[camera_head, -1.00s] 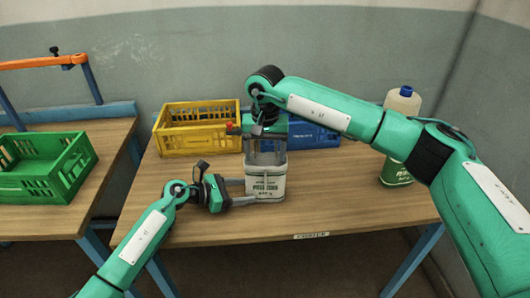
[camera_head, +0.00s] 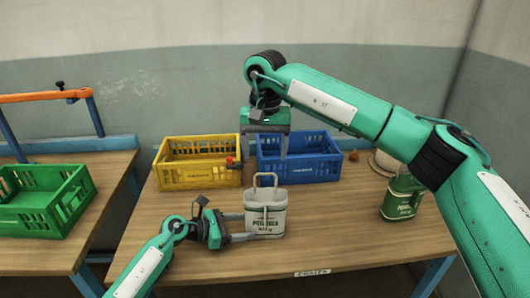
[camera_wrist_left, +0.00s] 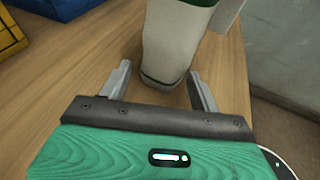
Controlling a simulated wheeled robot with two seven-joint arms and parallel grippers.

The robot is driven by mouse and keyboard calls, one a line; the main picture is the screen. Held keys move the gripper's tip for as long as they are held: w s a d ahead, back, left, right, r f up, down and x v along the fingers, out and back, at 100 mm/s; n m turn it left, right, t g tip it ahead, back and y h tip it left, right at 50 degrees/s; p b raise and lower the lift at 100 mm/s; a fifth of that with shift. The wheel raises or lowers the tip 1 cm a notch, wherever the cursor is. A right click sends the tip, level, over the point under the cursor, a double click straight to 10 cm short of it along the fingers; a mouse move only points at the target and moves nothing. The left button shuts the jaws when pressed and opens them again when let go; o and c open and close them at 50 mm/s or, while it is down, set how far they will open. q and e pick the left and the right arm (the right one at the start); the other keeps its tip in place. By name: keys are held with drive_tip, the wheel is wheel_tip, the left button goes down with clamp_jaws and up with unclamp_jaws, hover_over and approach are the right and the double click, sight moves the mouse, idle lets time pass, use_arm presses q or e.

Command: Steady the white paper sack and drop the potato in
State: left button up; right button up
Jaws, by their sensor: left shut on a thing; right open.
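The white paper sack (camera_head: 266,222) stands upright on the wooden table, its handle loop raised above its mouth. My left gripper (camera_head: 241,226) is shut on the sack from the left, low on its side. In the left wrist view the two fingers (camera_wrist_left: 159,84) sit at either side of the sack's lower part (camera_wrist_left: 176,45). My right gripper (camera_head: 266,146) is open above and behind the sack, with nothing seen between its fingers.
A yellow crate (camera_head: 198,178) and a blue crate (camera_head: 310,170) stand behind the sack. A green sack (camera_head: 402,204) stands at the right, partly behind my right arm. A small brown round thing (camera_head: 353,155) lies beside the blue crate. A green crate (camera_head: 45,212) is on the left table.

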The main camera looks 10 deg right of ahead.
use_arm(q)
drive_tip(key=o, duration=0.8)
